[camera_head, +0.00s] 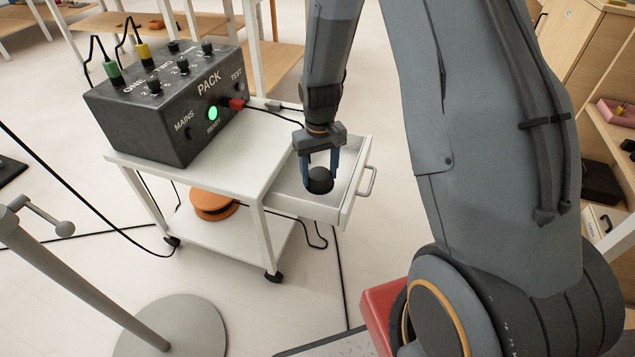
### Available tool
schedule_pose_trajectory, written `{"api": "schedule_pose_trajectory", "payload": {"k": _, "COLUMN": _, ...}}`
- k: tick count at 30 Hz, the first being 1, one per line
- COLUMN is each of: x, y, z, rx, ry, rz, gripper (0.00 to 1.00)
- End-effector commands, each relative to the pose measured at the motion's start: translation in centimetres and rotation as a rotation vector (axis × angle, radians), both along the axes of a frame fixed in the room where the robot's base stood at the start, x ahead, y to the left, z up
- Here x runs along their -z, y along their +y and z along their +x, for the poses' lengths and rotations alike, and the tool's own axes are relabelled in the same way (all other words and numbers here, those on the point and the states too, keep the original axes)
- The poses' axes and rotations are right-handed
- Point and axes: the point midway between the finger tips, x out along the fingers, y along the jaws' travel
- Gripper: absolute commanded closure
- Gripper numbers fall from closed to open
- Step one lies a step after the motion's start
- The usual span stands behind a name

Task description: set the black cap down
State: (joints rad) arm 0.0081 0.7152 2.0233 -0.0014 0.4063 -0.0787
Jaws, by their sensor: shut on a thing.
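The black cap (320,183) is a small, dark, rounded piece between the two blue fingers of my gripper (320,174). My gripper points down and is shut on the cap. It is over the open drawer (346,206) of the white trolley (215,178). The cap shows against the drawer's floor. I cannot tell whether it touches that floor or hangs just above it.
A black control box (165,105) with a lit green button and cables stands on the trolley top. An orange round thing (213,204) lies on the lower shelf. A grey stand (172,330) is at front left. Shelves (611,125) stand at right.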

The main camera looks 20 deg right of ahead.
Motion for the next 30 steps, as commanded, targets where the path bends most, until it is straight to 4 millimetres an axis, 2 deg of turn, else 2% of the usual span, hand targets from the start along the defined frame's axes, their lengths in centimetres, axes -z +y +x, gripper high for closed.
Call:
{"api": "schedule_pose_trajectory", "payload": {"k": 9, "x": 3.6, "y": 0.0, "z": -0.1, "rx": 0.000, "ry": 0.002, "rz": 0.000, "gripper": 0.72}}
{"api": "schedule_pose_trajectory", "payload": {"k": 20, "x": 4.0, "y": 0.0, "z": -0.1, "rx": 0.000, "ry": 0.001, "rz": 0.000, "gripper": 0.72}}
{"api": "schedule_pose_trajectory", "payload": {"k": 21, "x": 4.0, "y": 0.0, "z": 0.0, "rx": 0.000, "ry": 0.001, "rz": 0.000, "gripper": 0.43}}
{"api": "schedule_pose_trajectory", "payload": {"k": 24, "x": 4.0, "y": 0.0, "z": 0.0, "rx": 0.000, "ry": 0.000, "rz": 0.000, "gripper": 0.26}}
{"api": "schedule_pose_trajectory", "payload": {"k": 30, "x": 4.0, "y": 0.0, "z": -0.1, "rx": 0.000, "ry": 0.000, "rz": 0.000, "gripper": 0.26}}
